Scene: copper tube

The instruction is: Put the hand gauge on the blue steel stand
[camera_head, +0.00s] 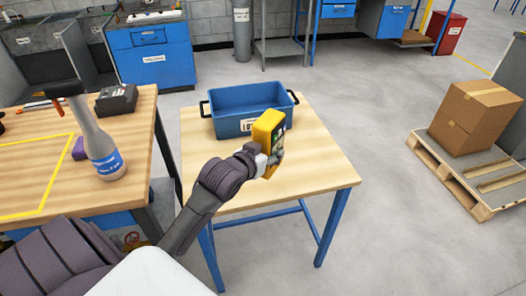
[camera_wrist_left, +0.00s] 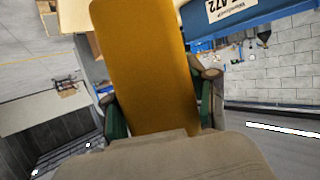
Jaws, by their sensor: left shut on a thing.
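The hand gauge (camera_head: 267,126) is a yellow, boxy device with a dark face on its right side. My left gripper (camera_head: 268,160) is shut on it and holds it upright over the blue steel stand. In the left wrist view the gauge (camera_wrist_left: 145,65) fills the middle, with the fingers (camera_wrist_left: 160,108) on both sides of it. The blue steel stand (camera_head: 318,172) has a light wooden top and blue legs. The gauge appears to be above the top, but its exact height is unclear. My right gripper is out of view.
A blue bin (camera_head: 228,126) with black handles stands on the back of the stand, just behind the gauge. The front and right of the top are clear. A workbench (camera_head: 140,125) at left holds a grey bottle (camera_head: 98,140). A pallet (camera_head: 452,180) with a carton (camera_head: 474,115) is at right.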

